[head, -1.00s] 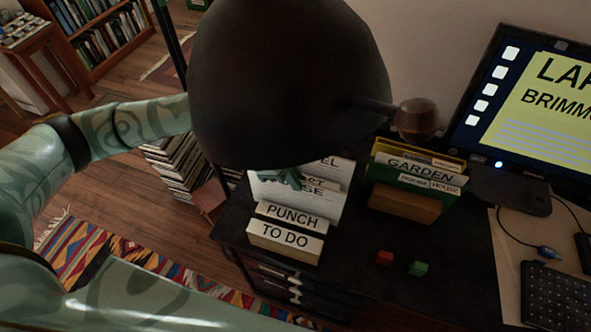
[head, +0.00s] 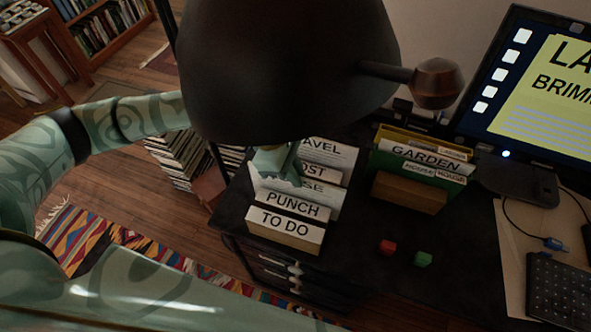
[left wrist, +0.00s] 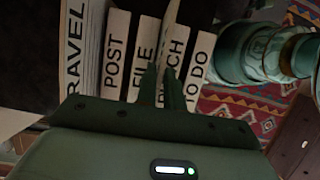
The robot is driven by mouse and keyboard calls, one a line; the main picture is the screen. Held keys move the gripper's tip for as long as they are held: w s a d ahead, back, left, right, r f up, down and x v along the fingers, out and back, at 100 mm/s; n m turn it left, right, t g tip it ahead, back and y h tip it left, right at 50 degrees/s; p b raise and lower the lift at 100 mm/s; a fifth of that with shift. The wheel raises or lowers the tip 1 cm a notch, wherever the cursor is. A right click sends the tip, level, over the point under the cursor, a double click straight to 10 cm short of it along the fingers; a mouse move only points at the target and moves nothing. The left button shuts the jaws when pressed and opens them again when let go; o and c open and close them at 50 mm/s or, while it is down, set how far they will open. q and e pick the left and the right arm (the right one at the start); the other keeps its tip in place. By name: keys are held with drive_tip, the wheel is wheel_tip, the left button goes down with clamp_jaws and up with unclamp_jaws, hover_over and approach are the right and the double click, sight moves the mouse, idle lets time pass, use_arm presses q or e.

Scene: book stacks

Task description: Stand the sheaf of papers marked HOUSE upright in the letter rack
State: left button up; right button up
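The letter rack (head: 284,237) stands on the black desk, with upright labelled dividers; the left wrist view shows POST, FILE, PUNCH and TO DO. The lined white HOUSE sheaf (head: 322,190) is upright just behind the PUNCH divider, with only the end of its word showing. My left gripper (head: 284,168) is at the sheaf's top, shut on it, fingers pointing down. In the left wrist view, the fingers (left wrist: 162,88) lie between FILE and PUNCH; the sheaf's lower edge is hidden. My right gripper is in neither view.
A sheaf marked TRAVEL (head: 330,152) stands behind POST. To the right is a wooden holder (head: 408,194) with green and yellow folders, one marked GARDEN. A red block (head: 387,247) and a green block (head: 422,259) lie in front of it. A monitor (head: 545,85) stands at right.

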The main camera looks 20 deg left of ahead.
use_arm(q)
drive_tip(key=o, duration=0.3)
drive_tip(key=p+v, duration=0.2)
drive_tip(key=v, duration=1.4)
drive_tip(key=shift+a, duration=0.15)
drive_tip(key=shift+r, duration=0.15)
